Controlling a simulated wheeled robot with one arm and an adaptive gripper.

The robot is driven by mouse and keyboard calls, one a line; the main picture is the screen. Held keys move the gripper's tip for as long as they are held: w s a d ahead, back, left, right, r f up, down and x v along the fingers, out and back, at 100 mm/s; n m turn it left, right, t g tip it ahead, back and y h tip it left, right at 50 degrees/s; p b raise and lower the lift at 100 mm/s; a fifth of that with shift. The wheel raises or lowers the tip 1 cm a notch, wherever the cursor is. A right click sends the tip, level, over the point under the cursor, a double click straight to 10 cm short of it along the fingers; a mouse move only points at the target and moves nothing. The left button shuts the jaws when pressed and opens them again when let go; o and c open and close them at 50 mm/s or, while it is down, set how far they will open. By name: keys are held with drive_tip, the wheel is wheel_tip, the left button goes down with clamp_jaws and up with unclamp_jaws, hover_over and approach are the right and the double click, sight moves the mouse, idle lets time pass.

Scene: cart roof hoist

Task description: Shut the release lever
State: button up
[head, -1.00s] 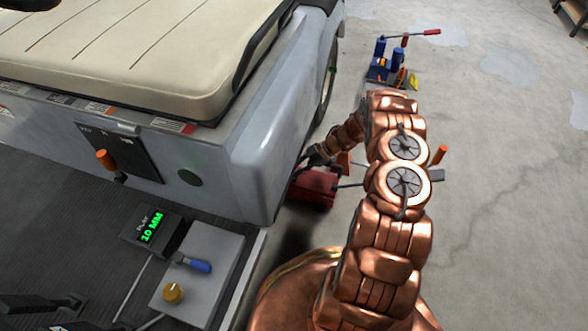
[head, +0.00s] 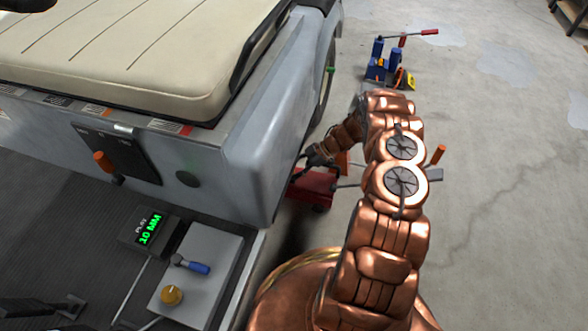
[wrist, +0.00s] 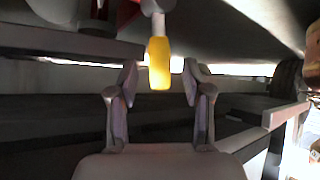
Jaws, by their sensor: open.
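In the wrist view a lever with a yellow grip (wrist: 159,63) hangs from a pale metal stem, next to a red part (wrist: 127,10). It looks like the release lever. My gripper (wrist: 161,80) is open, with one finger on each side of the yellow grip. I see no clear contact with it. In the head view my gripper (head: 313,162) is beside the cart's lower corner, just above a red jack-like unit (head: 313,186). The yellow grip cannot be made out there.
The grey cart body (head: 253,150) stands close left of my gripper. Dark beams (wrist: 60,108) lie beyond it in the wrist view. A blue unit with a red-handled bar (head: 385,70) stands on the floor farther back. The floor to the right is clear.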

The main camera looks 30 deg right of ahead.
drive_tip(key=v, duration=1.2)
